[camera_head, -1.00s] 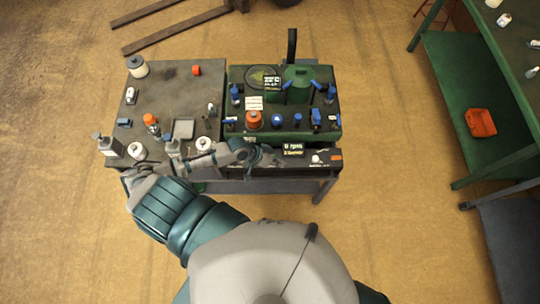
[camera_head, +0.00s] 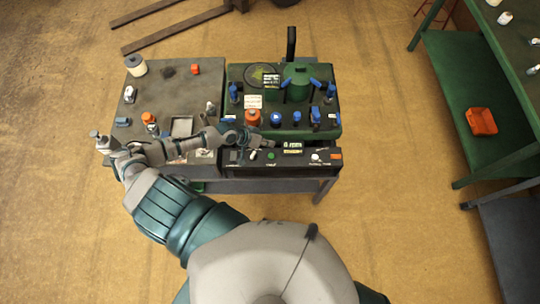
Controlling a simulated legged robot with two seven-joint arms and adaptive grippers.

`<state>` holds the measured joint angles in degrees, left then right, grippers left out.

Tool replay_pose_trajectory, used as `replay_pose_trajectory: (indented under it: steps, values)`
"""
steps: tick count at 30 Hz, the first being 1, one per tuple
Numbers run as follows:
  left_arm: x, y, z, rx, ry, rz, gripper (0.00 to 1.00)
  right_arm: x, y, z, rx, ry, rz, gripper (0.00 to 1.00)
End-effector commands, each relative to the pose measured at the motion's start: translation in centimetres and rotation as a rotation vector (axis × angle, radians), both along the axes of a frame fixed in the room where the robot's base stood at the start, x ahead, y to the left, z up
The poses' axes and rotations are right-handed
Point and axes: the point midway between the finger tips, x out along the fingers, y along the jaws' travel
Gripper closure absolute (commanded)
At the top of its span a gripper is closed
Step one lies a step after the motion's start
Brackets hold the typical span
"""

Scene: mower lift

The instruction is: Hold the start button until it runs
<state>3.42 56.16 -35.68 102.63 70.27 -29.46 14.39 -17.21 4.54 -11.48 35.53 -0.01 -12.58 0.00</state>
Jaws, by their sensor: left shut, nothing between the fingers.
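The black control panel (camera_head: 309,160) runs along the front of the green machine on the right half of the bench. A small green button (camera_head: 271,155) sits on it, with a display (camera_head: 292,145), a white knob (camera_head: 316,157) and an orange switch (camera_head: 336,157) to the right. Which control is the start button is too small to read. My left gripper (camera_head: 269,143) is shut and empty, just above the green button in the picture. Whether it touches the panel's back edge I cannot tell. My right gripper is not in view.
A grey bench top (camera_head: 160,92) on the left holds bottles, a tray (camera_head: 182,126) and small parts. An orange cap (camera_head: 252,118) and several blue-topped fittings stand behind the panel. A green shelf (camera_head: 470,85) with an orange bin (camera_head: 481,121) is at right.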

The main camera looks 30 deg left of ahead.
Motion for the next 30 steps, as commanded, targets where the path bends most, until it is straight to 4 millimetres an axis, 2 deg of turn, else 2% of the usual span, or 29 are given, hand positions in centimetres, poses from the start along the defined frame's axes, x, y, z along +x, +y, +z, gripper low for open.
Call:
replay_pose_trajectory:
  steps: [1, 9, 15, 30]
  values:
    - [0.0, -0.1, -1.1, -0.001, 0.001, -0.001, 1.00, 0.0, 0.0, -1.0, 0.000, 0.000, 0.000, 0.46]
    - [-0.1, 0.0, -5.1, -0.003, 0.002, -0.001, 1.00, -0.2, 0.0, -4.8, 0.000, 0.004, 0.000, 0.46]
    - [0.0, 0.2, -7.2, -0.004, 0.001, 0.000, 1.00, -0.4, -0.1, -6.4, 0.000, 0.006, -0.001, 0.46]
    - [0.0, -0.1, -7.4, -0.002, 0.001, -0.001, 1.00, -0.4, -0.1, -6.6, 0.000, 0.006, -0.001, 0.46]
